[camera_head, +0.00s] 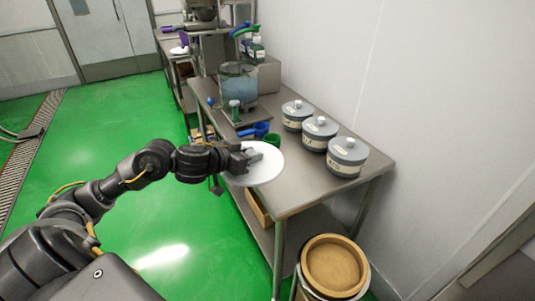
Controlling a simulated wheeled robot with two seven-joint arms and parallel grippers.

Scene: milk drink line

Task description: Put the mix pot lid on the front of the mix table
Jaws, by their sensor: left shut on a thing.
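My left gripper (246,158) comes in from the left and is shut on the mix pot lid (266,166), a white round disc. The lid is at the near left edge of the steel mix table (303,187), over its top. I cannot tell whether it touches the table. The mix pot (238,84), a clear vessel with bluish contents, stands toward the far end of the table. My right gripper is not in view.
Several grey lidded canisters (347,157) stand along the wall side of the table. A round bin (333,268) with tan contents stands on the floor before the table. The table's near end is bare.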

